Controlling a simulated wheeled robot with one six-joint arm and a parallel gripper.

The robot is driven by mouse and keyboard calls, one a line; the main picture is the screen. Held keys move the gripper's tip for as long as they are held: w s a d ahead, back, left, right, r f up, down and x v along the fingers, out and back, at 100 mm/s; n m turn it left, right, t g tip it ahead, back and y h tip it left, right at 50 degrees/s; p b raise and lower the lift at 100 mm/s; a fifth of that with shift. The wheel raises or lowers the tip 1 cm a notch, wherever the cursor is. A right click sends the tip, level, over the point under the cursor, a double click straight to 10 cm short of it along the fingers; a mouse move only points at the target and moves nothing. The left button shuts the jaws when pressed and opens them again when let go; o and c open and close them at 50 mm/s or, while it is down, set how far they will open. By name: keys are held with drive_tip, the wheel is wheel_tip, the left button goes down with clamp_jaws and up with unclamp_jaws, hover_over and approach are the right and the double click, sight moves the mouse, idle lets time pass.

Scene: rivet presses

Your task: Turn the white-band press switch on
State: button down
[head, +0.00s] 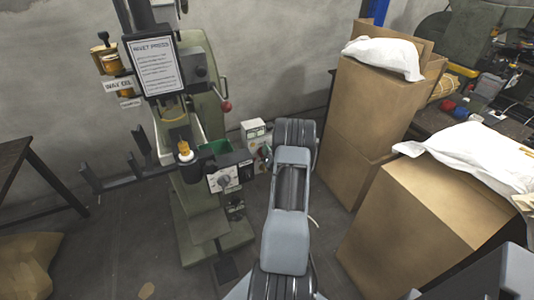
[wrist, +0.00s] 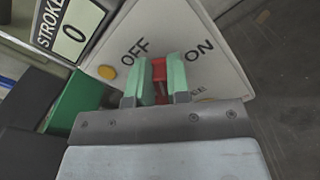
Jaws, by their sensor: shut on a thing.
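The red switch (wrist: 158,72) stands on a white panel (wrist: 205,55) between the printed words OFF and ON. My gripper (wrist: 160,82) is shut on the red switch, with a green fingertip on either side. Its lower part is hidden by the fingers, and I cannot tell which way it is set. In the head view the green rivet press (head: 205,95) stands at left of centre. A white ring (head: 187,157) shows on a yellow part low on its front. My fingertips are not clear in the head view.
A stroke counter (wrist: 70,30) reading 0 and a yellow button (wrist: 106,72) are beside the switch. A green tray (wrist: 80,100) is at left. Tall cardboard boxes (head: 365,110) (head: 420,215) stand close on the right. A dark table (head: 30,165) is at far left.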

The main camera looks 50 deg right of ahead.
drive_tip(key=m, duration=0.3)
drive_tip(key=f+m+b, duration=0.1)
drive_tip(key=m, duration=0.3)
drive_tip(key=d+f+m, duration=0.1)
drive_tip(key=m, duration=0.3)
drive_tip(key=shift+s+b, duration=0.25)
drive_tip(key=shift+b, duration=0.05)
idle(0.4)
drive_tip(key=c, duration=1.1)
unclamp_jaws()
drive_tip(key=v, duration=1.3)
drive_tip(key=shift+s+a, duration=0.1)
drive_tip(key=shift+s, duration=0.3)
drive_tip(key=shift+f, duration=0.1)
